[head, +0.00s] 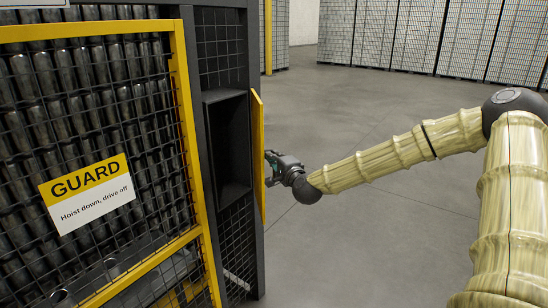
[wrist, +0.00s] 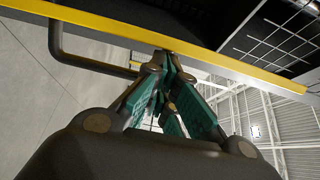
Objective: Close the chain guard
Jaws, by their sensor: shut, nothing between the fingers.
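A narrow yellow panel (head: 258,155), apparently the chain guard, stands open at the right side of the dark machine frame, seen nearly edge-on. In the wrist view its yellow edge (wrist: 215,70) runs across the top, with a dark bar handle (wrist: 85,62) on it. My gripper (head: 268,162) is at the panel's right side at mid-height, its tips partly hidden by the panel in the head view. In the wrist view my gripper (wrist: 168,58) has its green-padded fingers shut and empty, tips close to the yellow edge. Whether they touch it, I cannot tell.
Left of the panel is a dark open recess (head: 227,145) in the frame. A yellow-framed mesh screen with a GUARD sign (head: 87,192) covers dark cylinders at the left. Tall stacks (head: 430,35) line the back. The grey floor (head: 350,110) between is clear.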

